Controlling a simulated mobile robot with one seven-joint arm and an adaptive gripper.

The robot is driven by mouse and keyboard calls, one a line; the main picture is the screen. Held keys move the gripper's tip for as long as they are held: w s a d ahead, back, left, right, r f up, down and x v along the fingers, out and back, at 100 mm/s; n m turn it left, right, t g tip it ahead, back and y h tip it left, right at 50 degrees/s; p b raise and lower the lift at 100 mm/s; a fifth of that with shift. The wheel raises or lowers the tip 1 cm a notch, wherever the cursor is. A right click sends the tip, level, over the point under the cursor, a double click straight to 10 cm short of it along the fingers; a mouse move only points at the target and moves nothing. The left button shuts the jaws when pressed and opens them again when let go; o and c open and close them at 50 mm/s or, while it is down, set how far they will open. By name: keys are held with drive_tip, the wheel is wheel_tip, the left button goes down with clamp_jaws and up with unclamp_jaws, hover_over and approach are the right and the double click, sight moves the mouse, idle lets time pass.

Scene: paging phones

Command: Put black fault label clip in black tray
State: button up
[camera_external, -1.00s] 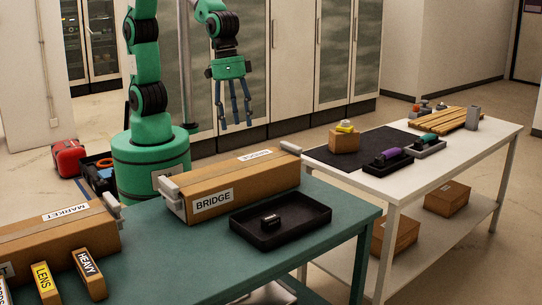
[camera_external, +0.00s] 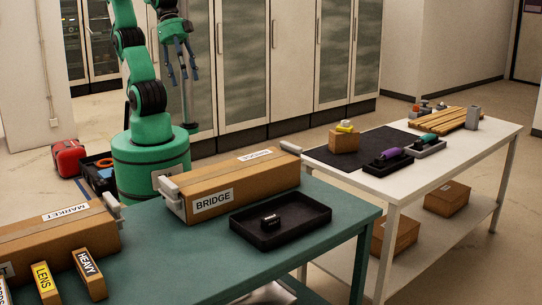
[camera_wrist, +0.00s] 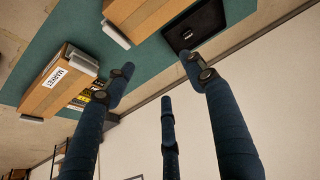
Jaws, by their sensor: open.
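A small black clip with a pale label (camera_external: 270,221) lies inside the black tray (camera_external: 300,233) on the green table, toward the tray's left part. The clip also shows as a small dark piece in the tray in the wrist view (camera_wrist: 188,34). My gripper (camera_external: 182,80) is raised well above and behind the table, to the left of the tray in the external view. Its blue fingers are spread and empty. In the wrist view the fingers (camera_wrist: 160,88) hang apart, with nothing between them.
A cardboard box marked BRIDGE (camera_external: 235,185) stands directly behind the tray. A MARKET box (camera_external: 60,236) and small HEAVY (camera_external: 89,272) and LENS (camera_external: 44,283) boxes are at the left. A white table (camera_external: 455,160) at the right holds small trays and a dark mat. Green tabletop around the tray's front is clear.

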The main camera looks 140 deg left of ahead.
drive_tip(key=shift+s+d+m, duration=0.2)
drive_tip(key=shift+s+m, duration=0.5)
drive_tip(key=shift+s, duration=0.9)
